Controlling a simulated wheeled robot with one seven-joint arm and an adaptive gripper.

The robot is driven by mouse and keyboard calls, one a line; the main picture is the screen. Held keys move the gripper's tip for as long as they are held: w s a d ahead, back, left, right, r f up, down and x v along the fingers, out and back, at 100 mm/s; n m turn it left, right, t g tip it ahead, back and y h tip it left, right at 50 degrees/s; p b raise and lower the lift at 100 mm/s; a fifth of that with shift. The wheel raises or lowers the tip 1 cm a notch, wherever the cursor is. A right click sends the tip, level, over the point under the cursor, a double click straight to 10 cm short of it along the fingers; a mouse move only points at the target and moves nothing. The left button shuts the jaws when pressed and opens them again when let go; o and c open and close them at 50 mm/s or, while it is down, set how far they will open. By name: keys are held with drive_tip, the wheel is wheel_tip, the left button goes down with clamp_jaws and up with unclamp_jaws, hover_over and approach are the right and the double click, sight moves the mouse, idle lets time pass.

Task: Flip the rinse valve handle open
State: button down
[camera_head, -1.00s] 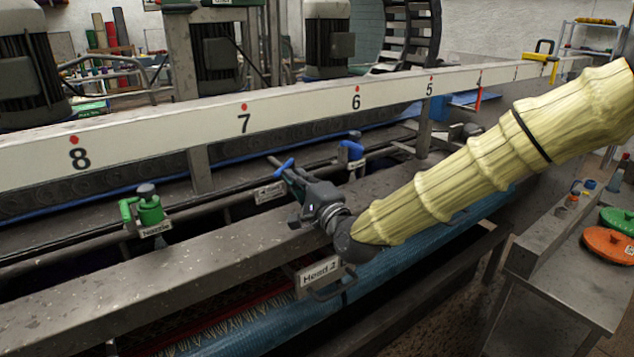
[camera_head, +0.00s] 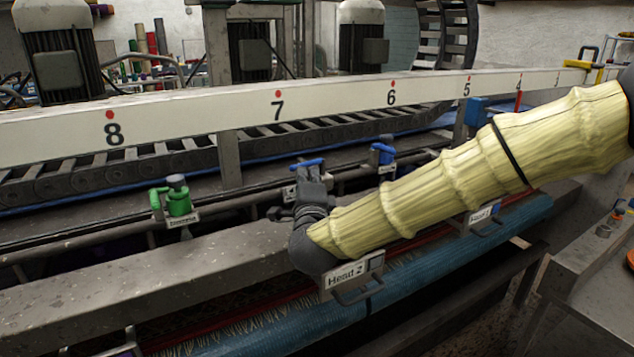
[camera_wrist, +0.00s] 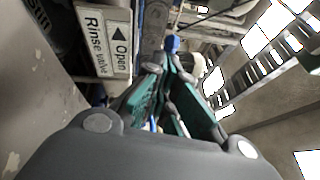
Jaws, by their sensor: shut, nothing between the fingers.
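A blue valve handle (camera_head: 307,164) lies crosswise on the pipe behind the front beam in the head view, just beyond my gripper (camera_head: 312,176). My gripper points away from the camera at it; whether they touch cannot be told. In the wrist view my gripper (camera_wrist: 168,72) is shut and empty, with dark green-sided fingers. The "Rinse valve" label (camera_wrist: 104,42), with an arrow and "Open", sits left of the fingers. A thin blue strip (camera_wrist: 152,123) shows between the finger links; it may be part of the handle. The valve body is mostly hidden by my gripper.
A second blue valve (camera_head: 383,154) stands to the right and a green valve (camera_head: 178,200) to the left. The front beam (camera_head: 130,262) and the "Head 2" plate with its bracket (camera_head: 353,277) lie close under my wrist. The numbered rail (camera_head: 200,121) runs behind.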

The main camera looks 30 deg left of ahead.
drive_tip(key=shift+a, duration=0.35)
idle(0.6)
